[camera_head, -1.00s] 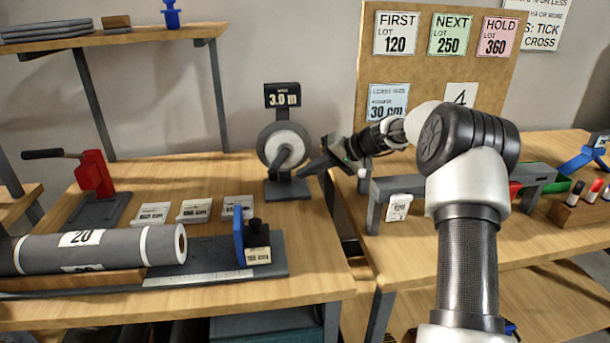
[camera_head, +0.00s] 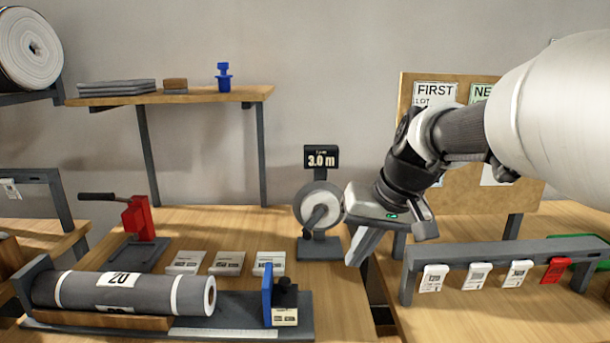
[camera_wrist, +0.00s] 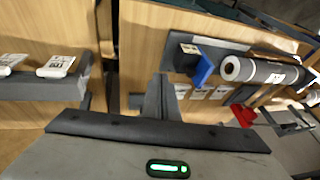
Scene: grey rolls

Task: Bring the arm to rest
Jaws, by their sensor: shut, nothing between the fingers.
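My gripper (camera_head: 358,252) is in the air right of the round meter with the "3.0 m" display (camera_head: 321,205), in front of the gap between the two benches. Its fingers are together and nothing is between them. The arm reaches in from the right side of the head view and covers part of the notice board. In the wrist view the closed fingers (camera_wrist: 162,100) point toward the bench with the grey roll (camera_wrist: 262,71). The same grey roll (camera_head: 125,292), labelled 20, lies on its cradle at the left in the head view.
A blue stop (camera_head: 267,294) stands on the ruled bed by the roll. Three white cards and a red lever tool (camera_head: 138,218) are behind it. A grey rail (camera_head: 500,254) with hanging tags crosses the right bench.

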